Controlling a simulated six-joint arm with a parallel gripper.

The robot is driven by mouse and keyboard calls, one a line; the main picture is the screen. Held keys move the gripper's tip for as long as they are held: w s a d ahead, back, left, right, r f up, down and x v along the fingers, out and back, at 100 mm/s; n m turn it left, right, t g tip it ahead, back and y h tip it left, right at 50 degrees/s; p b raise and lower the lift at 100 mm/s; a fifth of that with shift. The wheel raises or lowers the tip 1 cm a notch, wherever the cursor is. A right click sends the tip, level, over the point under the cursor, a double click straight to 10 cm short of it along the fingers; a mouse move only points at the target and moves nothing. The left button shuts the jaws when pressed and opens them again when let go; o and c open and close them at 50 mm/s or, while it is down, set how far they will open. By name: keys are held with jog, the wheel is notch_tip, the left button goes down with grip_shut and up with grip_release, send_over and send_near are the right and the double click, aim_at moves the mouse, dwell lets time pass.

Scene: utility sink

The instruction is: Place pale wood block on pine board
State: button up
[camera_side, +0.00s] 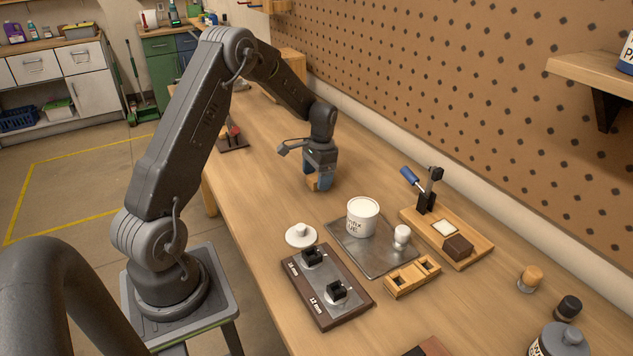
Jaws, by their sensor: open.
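My gripper (319,183) points down at the bench, left of and behind the pine board. Its jaws are open. A small tan wood block (312,182), which looks like the pale wood block, shows at the fingertips, mostly hidden by them. I cannot tell whether the fingers touch it. The pine board (470,257) lies flat at the right, near the pegboard wall. It carries a dark upright clamp (430,192) with a blue handle, a pale square pad (444,228) and a dark brown block (457,247).
A metal plate (375,260) with a white tub (362,217) and white knob lies between gripper and board. A notched wooden piece (412,277) and a dark gauge base (325,300) are in front. Small bottles stand at right. The bench around the gripper is clear.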

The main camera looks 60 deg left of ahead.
jog(key=shift+f, duration=0.45)
jog(key=c, duration=1.1)
jog(key=shift+o, duration=0.2)
jog(key=shift+r, duration=0.15)
